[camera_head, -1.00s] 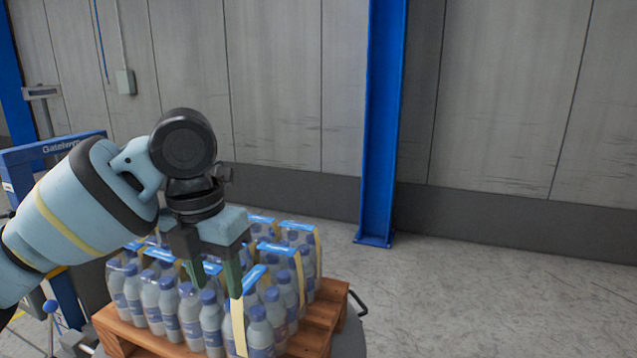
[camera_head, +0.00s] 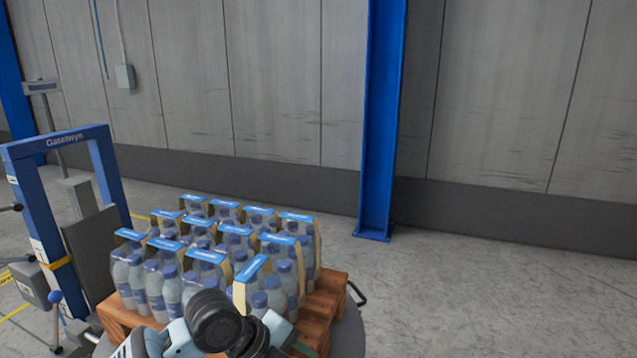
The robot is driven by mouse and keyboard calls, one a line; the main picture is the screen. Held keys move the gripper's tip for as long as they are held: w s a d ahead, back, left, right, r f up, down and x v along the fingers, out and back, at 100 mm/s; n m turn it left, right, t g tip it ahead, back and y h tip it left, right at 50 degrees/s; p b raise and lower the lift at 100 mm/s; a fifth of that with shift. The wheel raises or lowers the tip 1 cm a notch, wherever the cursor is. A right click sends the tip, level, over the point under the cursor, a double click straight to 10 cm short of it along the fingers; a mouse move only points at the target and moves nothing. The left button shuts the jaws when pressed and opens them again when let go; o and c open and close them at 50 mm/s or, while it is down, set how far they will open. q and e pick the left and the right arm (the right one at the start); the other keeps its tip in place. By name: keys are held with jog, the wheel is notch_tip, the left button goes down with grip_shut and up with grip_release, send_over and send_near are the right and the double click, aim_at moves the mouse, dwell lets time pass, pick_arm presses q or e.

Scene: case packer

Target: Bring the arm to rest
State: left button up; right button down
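My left arm (camera_head: 215,322) comes in low at the bottom of the head view, in front of the pallet's near edge. Its gripper is below or at the bottom edge of the picture, so its fingers do not show. My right arm and gripper are not in view. Bottle packs (camera_head: 207,257) with blue-topped carriers stand upright in rows on a wooden pallet (camera_head: 322,302). The arm hides part of the nearest bottles and the pallet's front.
The pallet rests on a round grey base (camera_head: 349,335) with a black handle (camera_head: 357,293). A blue frame machine (camera_head: 105,165) stands at the left. A blue column (camera_head: 381,120) stands by the grey wall. The floor at the right (camera_head: 480,280) is clear.

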pick_arm(q)
jog(key=s+a+f+n+t, duration=0.1)
jog(key=s+f+n, duration=0.2)
jog(key=f+n, duration=0.2)
jog(key=s+a+f+n+t, duration=0.2)
jog(key=s+f+n, duration=0.1)
jog(key=f+n, duration=0.2)
jog(key=s+a+f+n+t, duration=0.1)
jog(key=s+f+n+t, duration=0.1)
jog(key=f+n, duration=0.3)
jog(key=shift+s+a+f+n, duration=0.1)
jog(key=shift+s+f+n, duration=0.1)
jog(key=shift+f, duration=0.4)
jog(key=shift+s+a+f+n, duration=0.1)
jog(key=shift+s+a+f, duration=0.1)
jog(key=shift+f, duration=0.4)
jog(key=shift+s+a+f+n, duration=0.1)
jog(key=shift+s+f, duration=0.1)
jog(key=shift+f, duration=0.4)
jog(key=s+a+f+n+y, duration=0.2)
jog(key=s+a+f+n, duration=0.2)
jog(key=s, duration=0.5)
jog(key=s+a+f+n+t+y, duration=0.1)
jog(key=s+a+f+n+y, duration=0.2)
jog(key=s+a, duration=0.4)
jog(key=s+f+n, duration=0.1)
jog(key=s+n, duration=0.1)
jog(key=shift+s+a+f+n+t, duration=0.15)
jog(key=shift+s+a+n+t, duration=0.15)
jog(key=shift+a, duration=0.05)
